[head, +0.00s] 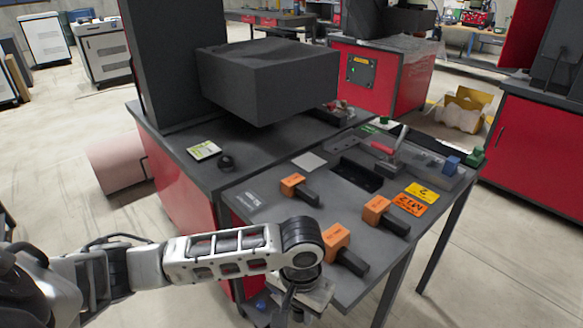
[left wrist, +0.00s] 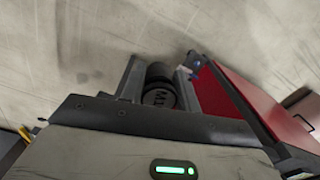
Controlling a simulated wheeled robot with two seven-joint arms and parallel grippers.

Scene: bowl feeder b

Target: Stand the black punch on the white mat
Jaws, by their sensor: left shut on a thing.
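In the left wrist view, a black round piece (left wrist: 160,92) with raised lettering on its end sits between the fingers of my left gripper (left wrist: 158,98). I take it to be the black punch; its far end is hidden. In the head view my left gripper (head: 292,304) points down at the near edge of the table, and the punch cannot be made out there. A plain pale square (head: 309,161), which looks like the white mat, lies flat and bare on the table, beyond and apart from my gripper. My right gripper is not in view.
Several orange blocks with black bars (head: 378,207) lie on the grey table (head: 262,215) between my arm and its far side. A black slotted tray (head: 357,174) is right of the pale square. A large dark machine head (head: 268,80) overhangs the bench behind. A black knob (head: 226,162) stands left.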

